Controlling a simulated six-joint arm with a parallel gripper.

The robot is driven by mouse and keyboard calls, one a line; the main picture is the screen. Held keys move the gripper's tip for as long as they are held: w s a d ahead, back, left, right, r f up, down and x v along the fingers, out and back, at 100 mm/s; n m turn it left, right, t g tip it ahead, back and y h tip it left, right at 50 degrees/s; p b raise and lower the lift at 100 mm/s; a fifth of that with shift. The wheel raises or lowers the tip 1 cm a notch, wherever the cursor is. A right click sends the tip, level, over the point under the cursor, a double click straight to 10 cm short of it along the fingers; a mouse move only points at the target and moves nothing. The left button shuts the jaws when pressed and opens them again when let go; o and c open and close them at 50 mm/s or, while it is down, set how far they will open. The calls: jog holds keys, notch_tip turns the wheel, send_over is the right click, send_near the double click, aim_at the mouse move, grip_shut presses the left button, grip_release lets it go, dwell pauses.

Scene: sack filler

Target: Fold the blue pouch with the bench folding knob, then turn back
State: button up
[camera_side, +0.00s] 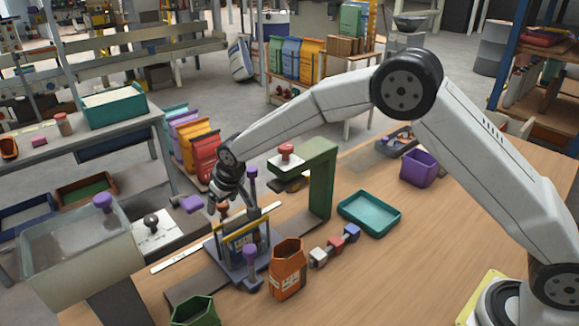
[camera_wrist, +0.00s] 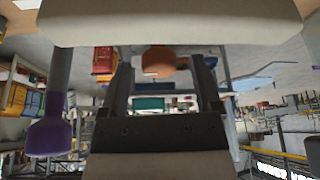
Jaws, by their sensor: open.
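The blue pouch (camera_side: 243,243) stands upright in a small grey bench fixture with a pale yellow bar across it, left of centre in the side view. My gripper (camera_side: 222,204) is just above and left of the pouch, open. An orange knob (camera_side: 223,209) is at its fingertips. In the wrist view, the orange knob (camera_wrist: 158,60) shows between the two open fingers (camera_wrist: 160,85); I cannot tell whether they touch it. Purple knobs stand at the fixture's back (camera_side: 252,173) and front (camera_side: 250,252). Which knob folds the pouch is not clear.
A green press frame (camera_side: 321,185) with a red knob (camera_side: 286,150) stands right of my gripper. An orange pouch (camera_side: 287,270), small cubes (camera_side: 336,245) and a teal tray (camera_side: 369,212) lie to its right. A hopper (camera_side: 82,255) stands left.

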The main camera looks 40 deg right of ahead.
jog(key=shift+r, duration=0.1)
jog(key=v, duration=0.7)
jog(key=shift+s+r, duration=0.2)
jog(key=shift+r, duration=0.05)
jog(key=shift+d, duration=0.1)
